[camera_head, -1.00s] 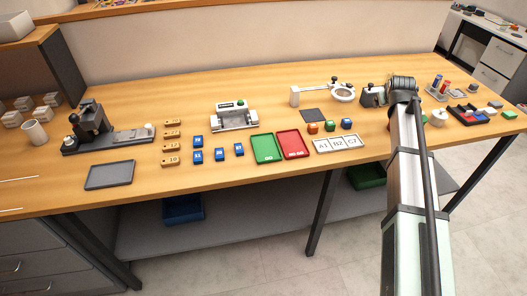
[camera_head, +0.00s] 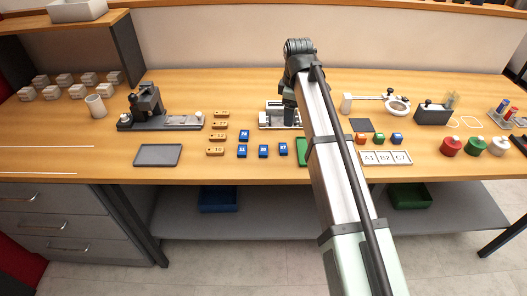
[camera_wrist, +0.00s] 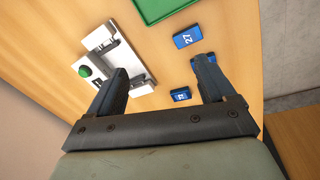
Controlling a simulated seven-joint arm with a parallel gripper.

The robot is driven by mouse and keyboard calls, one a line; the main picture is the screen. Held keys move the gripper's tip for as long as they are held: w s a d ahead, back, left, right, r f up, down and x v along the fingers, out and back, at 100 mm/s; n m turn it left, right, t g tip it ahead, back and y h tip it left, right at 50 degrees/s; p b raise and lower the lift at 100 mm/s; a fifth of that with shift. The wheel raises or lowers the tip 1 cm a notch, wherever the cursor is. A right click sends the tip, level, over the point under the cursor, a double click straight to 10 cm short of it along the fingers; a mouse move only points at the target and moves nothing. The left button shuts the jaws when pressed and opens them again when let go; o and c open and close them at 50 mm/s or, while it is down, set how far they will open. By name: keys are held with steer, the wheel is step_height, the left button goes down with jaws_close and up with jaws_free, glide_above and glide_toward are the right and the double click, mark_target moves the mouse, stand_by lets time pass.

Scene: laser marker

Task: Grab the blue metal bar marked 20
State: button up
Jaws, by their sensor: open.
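Several small blue metal bars lie on the table in the head view, between the wooden bars and the green tray: one at the back (camera_head: 244,135) and a front row of left (camera_head: 242,150), middle (camera_head: 263,150) and right (camera_head: 283,148) bars. In the wrist view the bar nearest the green tray reads 27 (camera_wrist: 187,37). Another blue bar (camera_wrist: 180,94) lies between the fingers in that picture, its number unclear. A further one (camera_wrist: 238,103) is partly behind the right finger. I cannot tell which is marked 20. My gripper (camera_wrist: 160,68) is open and empty above the table.
A white fixture with a green button (camera_wrist: 85,71) is beside the left finger in the wrist view. The green tray (camera_head: 302,152) is partly behind my arm. Wooden bars (camera_head: 215,151) and a grey tray (camera_head: 158,155) lie left of the blue bars.

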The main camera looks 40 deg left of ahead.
mark_target(263, 150)
steer(key=s+a+r+n+g+h, duration=0.1)
steer(key=s+a+n, duration=0.25)
steer(key=s, duration=0.55)
steer(key=shift+m, duration=0.25)
step_height(263, 150, down, 13)
steer(key=shift+a+f, duration=0.1)
steer(key=shift+a, duration=0.05)
steer(key=shift+c, duration=0.2)
steer(key=c, duration=1.1)
